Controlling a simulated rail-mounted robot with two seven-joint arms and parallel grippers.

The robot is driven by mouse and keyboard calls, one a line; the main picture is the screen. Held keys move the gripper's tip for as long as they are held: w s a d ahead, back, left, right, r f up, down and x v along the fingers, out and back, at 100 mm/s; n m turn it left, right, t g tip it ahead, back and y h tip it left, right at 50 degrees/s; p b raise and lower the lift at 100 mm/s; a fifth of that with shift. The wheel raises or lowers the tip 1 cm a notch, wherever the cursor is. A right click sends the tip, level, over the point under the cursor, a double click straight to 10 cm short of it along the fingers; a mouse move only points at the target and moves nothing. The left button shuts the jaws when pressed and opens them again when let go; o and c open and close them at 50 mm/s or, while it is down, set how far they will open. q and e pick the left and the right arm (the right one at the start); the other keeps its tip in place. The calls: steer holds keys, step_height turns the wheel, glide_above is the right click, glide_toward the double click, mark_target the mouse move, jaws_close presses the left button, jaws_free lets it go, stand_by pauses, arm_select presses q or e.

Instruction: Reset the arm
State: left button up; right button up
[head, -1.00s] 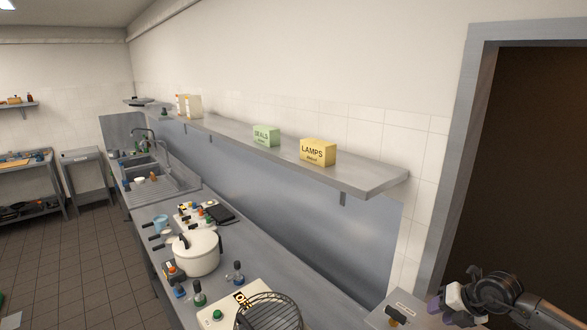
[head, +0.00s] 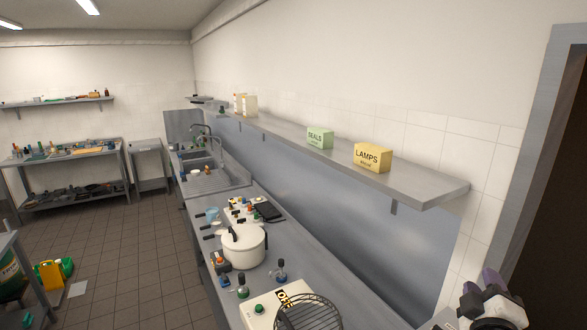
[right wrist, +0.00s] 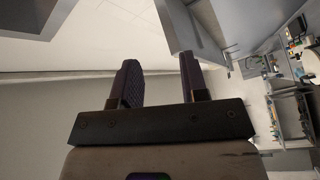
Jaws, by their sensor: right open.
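My right gripper (head: 480,296) is at the lower right of the head view, in front of the right end of the steel counter and below the shelf's end. In the right wrist view its two dark fingers (right wrist: 160,84) stand apart with nothing between them. The wrist view is turned on its side, with wall and ceiling beyond the fingers. My left gripper is not in the head view.
A steel counter (head: 300,265) holds a white pot (head: 244,247), a wire rack (head: 308,314) and small bottles. A wall shelf (head: 420,185) bears a yellow LAMPS box (head: 372,158) and a green SEALS box (head: 319,138). The tiled floor (head: 130,255) at left is largely clear.

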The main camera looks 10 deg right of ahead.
steer(key=s+a+f+m+g+y, duration=0.1)
steer(key=s+a+f+g+y, duration=0.25)
steer(key=s+a+f, duration=0.4)
steer(key=s+a+f+m+g+y, duration=0.1)
steer(key=s+a+f+g+y, duration=0.3)
steer(key=f, duration=0.7)
steer(key=s+a+f+m+g+y, duration=0.1)
steer(key=s+a+f+g, duration=0.1)
steer(key=s+f, duration=0.7)
steer(key=s+a+f+m+g+y+p, duration=0.1)
steer(key=s+a+f+m+g, duration=0.1)
steer(key=s+f, duration=0.7)
steer(key=s+a+g, duration=0.1)
steer(key=s+a, duration=0.1)
steer(key=s, duration=0.2)
steer(key=shift+a+g, duration=0.35)
stand_by(0.3)
